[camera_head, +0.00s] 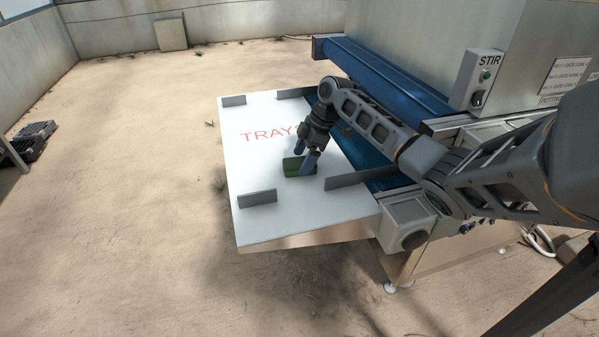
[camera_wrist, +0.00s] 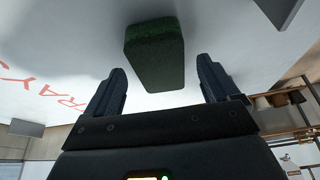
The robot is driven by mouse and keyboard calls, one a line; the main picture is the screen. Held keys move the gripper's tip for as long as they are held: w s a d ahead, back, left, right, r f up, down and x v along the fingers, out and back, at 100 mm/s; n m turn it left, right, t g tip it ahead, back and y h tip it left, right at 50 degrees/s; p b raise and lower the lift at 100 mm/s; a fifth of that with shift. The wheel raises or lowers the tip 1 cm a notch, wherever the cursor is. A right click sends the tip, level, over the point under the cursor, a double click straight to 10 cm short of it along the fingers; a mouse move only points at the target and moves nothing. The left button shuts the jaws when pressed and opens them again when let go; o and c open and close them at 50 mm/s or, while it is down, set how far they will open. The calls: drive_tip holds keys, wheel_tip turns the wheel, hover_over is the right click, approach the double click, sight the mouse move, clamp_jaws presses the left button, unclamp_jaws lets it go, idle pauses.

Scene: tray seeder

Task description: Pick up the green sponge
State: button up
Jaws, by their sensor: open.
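The green sponge (camera_head: 292,167) lies on the white tray table (camera_head: 252,170), near its middle. In the wrist view the sponge (camera_wrist: 155,55) is a dark green block, ahead of my gripper and between the lines of its two fingers. My gripper (camera_head: 304,158) is over the sponge in the head view, with its blue-grey fingers pointing down. In the wrist view my gripper (camera_wrist: 163,90) is open, with a finger on each side and a clear gap to the sponge. One finger hides part of the sponge in the head view.
Low grey upright plates stand on the table, including one at the front left (camera_head: 257,197) and one at the right (camera_head: 357,178). The grey machine with a blue conveyor (camera_head: 385,85) and a STIR switch box (camera_head: 477,80) borders the right. Black crates (camera_head: 33,138) lie far left.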

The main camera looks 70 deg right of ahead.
drive_tip(key=shift+w+a+f, duration=0.2)
drive_tip(key=shift+f, duration=0.45)
drive_tip(key=shift+f, duration=0.25)
drive_tip(key=c, duration=1.1)
